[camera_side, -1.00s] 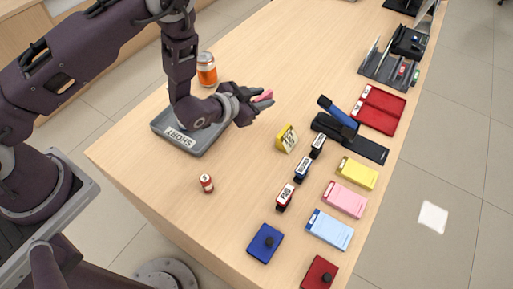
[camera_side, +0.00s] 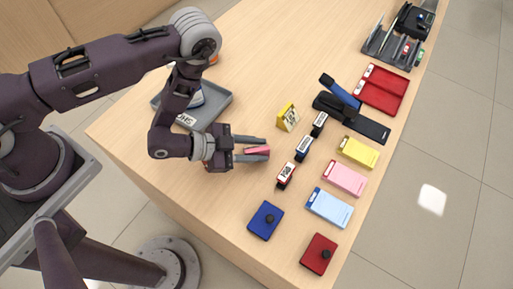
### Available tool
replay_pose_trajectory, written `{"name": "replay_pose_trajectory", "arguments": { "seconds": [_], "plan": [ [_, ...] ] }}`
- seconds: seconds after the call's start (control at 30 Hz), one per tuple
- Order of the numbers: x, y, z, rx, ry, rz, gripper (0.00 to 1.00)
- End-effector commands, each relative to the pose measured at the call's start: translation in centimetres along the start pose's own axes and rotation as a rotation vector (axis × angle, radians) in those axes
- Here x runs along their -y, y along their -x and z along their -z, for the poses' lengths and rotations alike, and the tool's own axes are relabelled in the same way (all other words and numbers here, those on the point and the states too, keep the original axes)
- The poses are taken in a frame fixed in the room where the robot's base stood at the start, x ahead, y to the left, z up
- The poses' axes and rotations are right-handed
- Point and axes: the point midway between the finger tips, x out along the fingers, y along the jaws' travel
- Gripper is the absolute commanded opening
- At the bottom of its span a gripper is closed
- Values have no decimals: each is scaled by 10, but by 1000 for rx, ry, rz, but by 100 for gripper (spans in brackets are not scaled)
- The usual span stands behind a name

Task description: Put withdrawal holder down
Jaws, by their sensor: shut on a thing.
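My gripper (camera_side: 258,149) is shut on a small flat pink item (camera_side: 258,151), seen edge-on between the fingers and held above the wooden counter, left of the red-and-white stamp. I cannot read any label on it, so I cannot tell whether it is the withdrawal holder. On the right of the counter lie a yellow slip holder (camera_side: 357,152), a pink slip holder (camera_side: 344,178) and a light-blue slip holder (camera_side: 329,208). Their labels are too small to read.
A grey tray (camera_side: 224,104) is partly behind my arm. Stamps (camera_side: 286,175), a yellow sign (camera_side: 287,117), a blue pad (camera_side: 265,220), a red pad (camera_side: 319,254) and a red tray (camera_side: 391,88) stand around. Bare counter (camera_side: 215,205) lies front left.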

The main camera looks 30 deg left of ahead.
Motion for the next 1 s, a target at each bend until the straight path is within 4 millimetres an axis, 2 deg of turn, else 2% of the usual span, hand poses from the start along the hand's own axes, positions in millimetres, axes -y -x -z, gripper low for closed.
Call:
{"name": "replay_pose_trajectory", "arguments": {
  "seconds": [0.33,0.37,0.43,0.47,0.8,0.87,1.0],
  "plan": [
    [-1,-2,-3,-1,0,1,0],
    [-1,-2,-3,-1,0,1,37],
    [-1,-2,-3,0,0,1,51],
    [-1,-2,-3,0,0,1,54],
    [0,0,0,0,0,0,54],
    [0,6,-2,4,1,-1,54],
    [0,32,-3,6,3,-1,54]
  ]
}}
